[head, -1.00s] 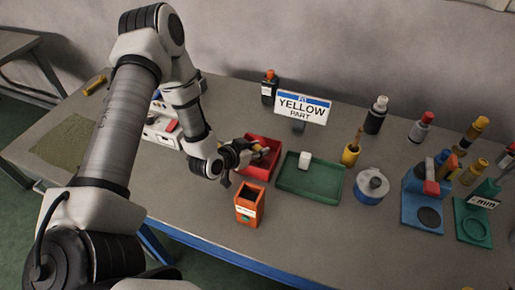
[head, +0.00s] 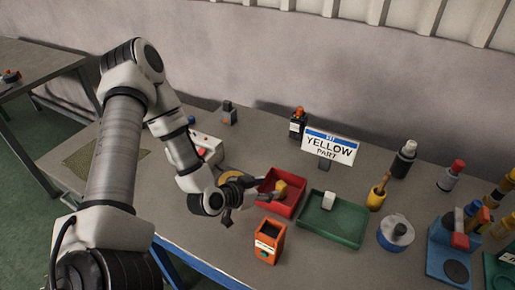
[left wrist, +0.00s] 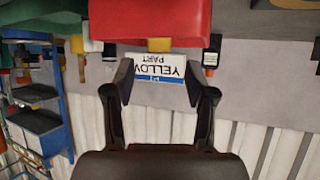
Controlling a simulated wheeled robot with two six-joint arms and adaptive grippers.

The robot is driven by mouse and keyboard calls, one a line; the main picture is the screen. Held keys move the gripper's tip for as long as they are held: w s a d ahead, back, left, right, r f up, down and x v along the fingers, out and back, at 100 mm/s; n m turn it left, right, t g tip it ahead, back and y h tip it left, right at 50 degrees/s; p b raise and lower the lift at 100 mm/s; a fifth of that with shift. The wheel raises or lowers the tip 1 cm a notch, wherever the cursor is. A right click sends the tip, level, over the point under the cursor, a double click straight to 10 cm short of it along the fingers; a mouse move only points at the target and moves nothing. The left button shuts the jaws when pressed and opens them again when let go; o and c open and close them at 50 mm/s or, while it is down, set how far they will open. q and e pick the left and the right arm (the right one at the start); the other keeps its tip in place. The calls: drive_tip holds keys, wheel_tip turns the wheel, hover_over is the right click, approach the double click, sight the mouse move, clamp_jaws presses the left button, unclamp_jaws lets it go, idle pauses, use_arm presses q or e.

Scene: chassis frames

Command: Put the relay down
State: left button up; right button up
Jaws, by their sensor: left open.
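A small yellow block (head: 281,188), which may be the relay, sits in the red tray (head: 291,208). My left gripper (head: 260,190) is open at the tray's left side, its fingers pointing at the block and apart from it. In the left wrist view, which is upside down, the open fingers (left wrist: 160,82) have nothing between them. The yellow block (left wrist: 159,45) shows there beyond the fingertips, at the edge of the red tray (left wrist: 150,18). The sign reading YELLOW PART (head: 330,147) stands behind the trays. My right gripper is in neither view.
An orange bin (head: 269,242) stands in front.

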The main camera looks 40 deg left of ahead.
use_arm(q)
drive_tip(key=p+v, duration=0.1)
drive_tip(key=v, duration=0.3)
drive_tip(key=shift+s+r, duration=0.15)
drive_tip(key=shift+s, duration=0.1)
drive_tip(key=shift+r+p, duration=0.1)
drive_tip(key=shift+p, duration=0.2)
